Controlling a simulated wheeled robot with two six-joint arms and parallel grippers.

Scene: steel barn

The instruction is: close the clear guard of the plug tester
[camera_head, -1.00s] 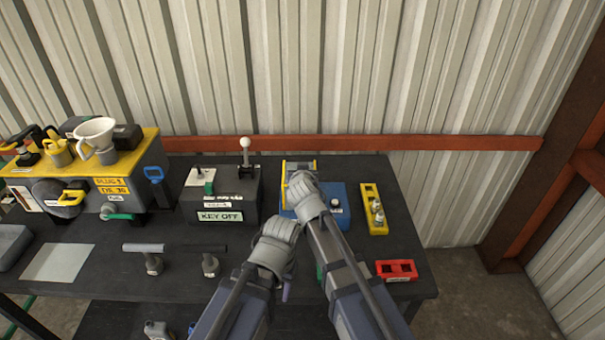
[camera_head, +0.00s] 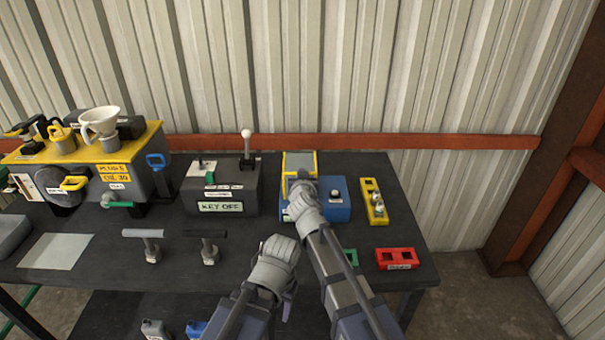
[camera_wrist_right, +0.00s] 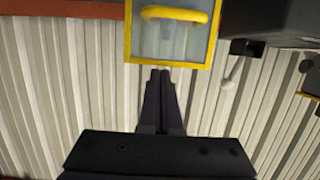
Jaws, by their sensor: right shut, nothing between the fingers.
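In the right wrist view the guard (camera_wrist_right: 212,40) is seen face-on, raised, with a yellow handle (camera_wrist_right: 180,15). My right gripper (camera_head: 302,181) is shut and empty in front of the guard. Its fingertips (camera_wrist_right: 160,72) are close to the frame's edge; contact is unclear. My left gripper (camera_head: 285,240) hangs near the bench's front; its fingers are unclear.
A grey KEY OFF box (camera_head: 220,190) with a white-knobbed lever stands left of the tester. A yellow holder (camera_head: 371,190) and a red holder (camera_head: 397,259) lie to the right. Two T-handled tools stand at the front left. The wall is close behind.

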